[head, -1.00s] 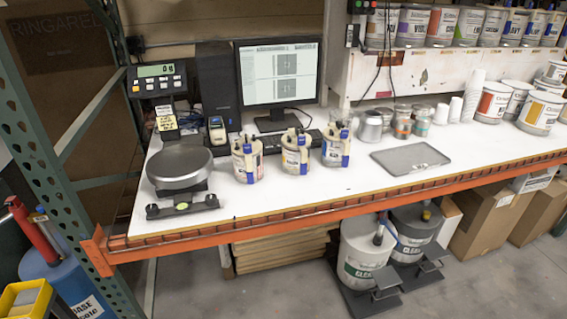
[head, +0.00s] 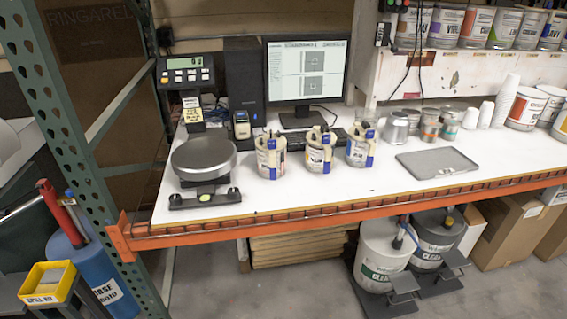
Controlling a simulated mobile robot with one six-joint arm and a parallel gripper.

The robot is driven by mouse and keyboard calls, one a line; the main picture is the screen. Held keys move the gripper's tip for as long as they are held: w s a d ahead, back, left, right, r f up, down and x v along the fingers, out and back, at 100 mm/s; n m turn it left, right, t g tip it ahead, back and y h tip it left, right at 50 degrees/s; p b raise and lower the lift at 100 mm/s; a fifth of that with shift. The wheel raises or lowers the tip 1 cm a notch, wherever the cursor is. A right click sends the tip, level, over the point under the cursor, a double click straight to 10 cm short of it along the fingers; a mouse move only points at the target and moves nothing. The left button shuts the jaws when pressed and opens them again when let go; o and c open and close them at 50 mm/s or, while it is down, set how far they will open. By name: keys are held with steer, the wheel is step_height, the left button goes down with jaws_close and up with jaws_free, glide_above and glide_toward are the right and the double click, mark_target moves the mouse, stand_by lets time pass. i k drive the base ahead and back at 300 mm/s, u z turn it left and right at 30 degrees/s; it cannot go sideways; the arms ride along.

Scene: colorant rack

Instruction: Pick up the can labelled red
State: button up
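Cans stand in a row on the upper shelf in the head view. One of them has a red band (head: 477,26), between a purple-banded can (head: 445,24) and a green-banded can (head: 505,28). Its lettering is too small to read for certain. Three lidded cans with blue clips stand on the white bench: a left can (head: 270,160), a middle can (head: 320,154) and a right can (head: 360,150). Their labels are also too small to read. My gripper is not in view.
A round scale (head: 204,156) stands at the bench's left end. A monitor (head: 306,72) stands behind the cans, and a grey tray (head: 437,163) lies to their right. An orange beam (head: 330,210) edges the bench. Pails (head: 383,255) and a yellow bin (head: 48,284) stand below.

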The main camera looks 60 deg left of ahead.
mark_target(272, 164)
steer(key=k, duration=1.25)
steer(key=u, duration=2.5)
steer(key=i, duration=0.85)
steer(key=z, duration=0.15)
